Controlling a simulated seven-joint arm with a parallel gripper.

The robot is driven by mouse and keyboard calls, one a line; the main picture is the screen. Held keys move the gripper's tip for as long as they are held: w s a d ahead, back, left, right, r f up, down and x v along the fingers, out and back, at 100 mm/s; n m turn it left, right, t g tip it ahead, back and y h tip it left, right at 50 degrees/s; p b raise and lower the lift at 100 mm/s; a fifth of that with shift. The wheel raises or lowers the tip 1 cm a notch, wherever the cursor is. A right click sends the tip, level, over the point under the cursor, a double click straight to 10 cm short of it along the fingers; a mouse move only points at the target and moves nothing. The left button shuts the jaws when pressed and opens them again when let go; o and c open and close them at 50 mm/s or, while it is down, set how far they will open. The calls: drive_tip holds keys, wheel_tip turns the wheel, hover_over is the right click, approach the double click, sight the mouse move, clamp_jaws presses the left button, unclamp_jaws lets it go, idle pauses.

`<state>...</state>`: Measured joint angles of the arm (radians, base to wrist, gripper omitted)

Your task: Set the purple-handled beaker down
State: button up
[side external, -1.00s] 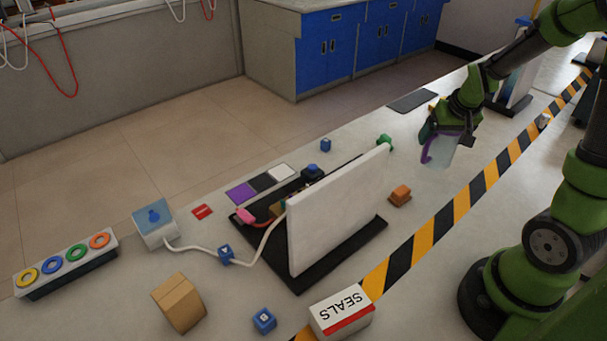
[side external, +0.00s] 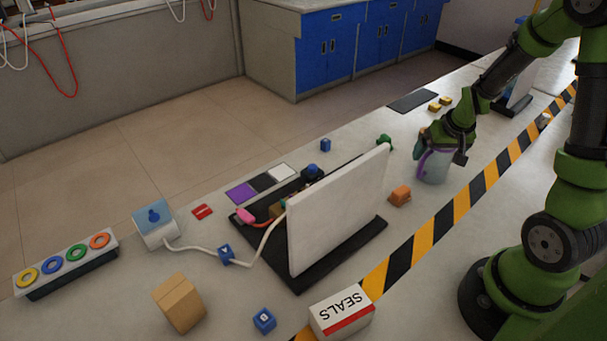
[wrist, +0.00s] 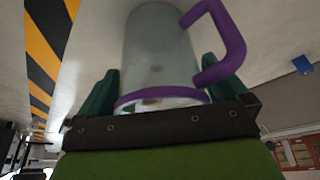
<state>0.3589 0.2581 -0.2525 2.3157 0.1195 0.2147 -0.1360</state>
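The purple-handled beaker (side external: 434,168) is a clear cylinder with a purple handle and a purple band. In the side view it is nearly upright, low over or on the bench; I cannot tell if its base touches. My gripper (side external: 440,147) is around its upper part from above and partly hides it. In the wrist view the beaker (wrist: 158,60) lies between the two green fingers of my gripper (wrist: 160,95), which appear shut on it, with the handle to the right.
The white upright panel (side external: 338,210) on its black base stands left of the beaker. An orange block (side external: 400,195) lies close, front left. Striped tape (side external: 470,196) runs along the bench to the right. Yellow blocks (side external: 440,104) and a dark mat (side external: 411,101) lie behind.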

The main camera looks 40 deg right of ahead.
drive_tip(key=v, duration=1.2)
drive_tip(key=s+a+r+n+t+y, duration=0.1)
drive_tip(key=a+r, duration=0.3)
drive_tip(key=a, duration=0.7)
drive_tip(key=s+a+r+n+t+y, duration=0.2)
drive_tip(key=a+r+y, duration=0.1)
drive_tip(key=a, duration=0.7)
drive_tip(key=shift+s+a+r+n+t+y, duration=0.15)
drive_tip(key=shift+a+r+n+t+y, duration=0.2)
drive_tip(key=shift+r, duration=0.35)
